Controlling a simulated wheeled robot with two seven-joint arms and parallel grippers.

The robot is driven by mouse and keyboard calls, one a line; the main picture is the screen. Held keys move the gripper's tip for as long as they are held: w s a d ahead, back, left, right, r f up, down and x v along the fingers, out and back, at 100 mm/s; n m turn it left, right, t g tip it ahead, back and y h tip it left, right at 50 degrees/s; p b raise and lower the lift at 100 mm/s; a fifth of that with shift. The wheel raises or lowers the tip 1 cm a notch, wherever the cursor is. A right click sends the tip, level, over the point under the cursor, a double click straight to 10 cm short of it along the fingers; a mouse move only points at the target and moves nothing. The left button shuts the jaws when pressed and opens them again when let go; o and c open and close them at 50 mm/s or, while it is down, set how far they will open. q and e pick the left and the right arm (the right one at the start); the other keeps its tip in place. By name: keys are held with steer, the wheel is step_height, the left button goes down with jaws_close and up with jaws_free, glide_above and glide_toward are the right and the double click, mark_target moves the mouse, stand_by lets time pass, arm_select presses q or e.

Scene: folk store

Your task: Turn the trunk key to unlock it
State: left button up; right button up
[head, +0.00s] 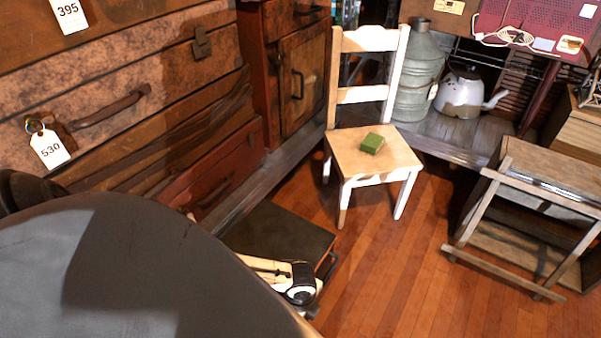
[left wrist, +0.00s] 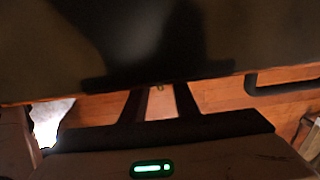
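A tiny metallic piece (left wrist: 160,87), possibly the key or lock, shows at the lid's lower edge. My left gripper's fingers (left wrist: 160,98) are apart, one on each side below this piece; I cannot tell whether they touch it. In the head view my left arm is at the trunk's front, its fingertips hidden. My right gripper is out of view.
A black trunk handle (left wrist: 285,82) is right of my fingers. Stacked suitcases (head: 130,65) stand at left. A wooden crate (head: 540,210) is at right. The wooden floor (head: 390,270) between is clear.

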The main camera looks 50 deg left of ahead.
arm_select(q)
jaws_close()
steer(key=g+b, duration=0.1)
steer(key=g, duration=0.1)
steer(key=w+g+h+b, duration=0.1)
steer(key=g+b, duration=0.1)
steer(key=g, duration=0.1)
steer(key=shift+w+a+f, duration=0.15)
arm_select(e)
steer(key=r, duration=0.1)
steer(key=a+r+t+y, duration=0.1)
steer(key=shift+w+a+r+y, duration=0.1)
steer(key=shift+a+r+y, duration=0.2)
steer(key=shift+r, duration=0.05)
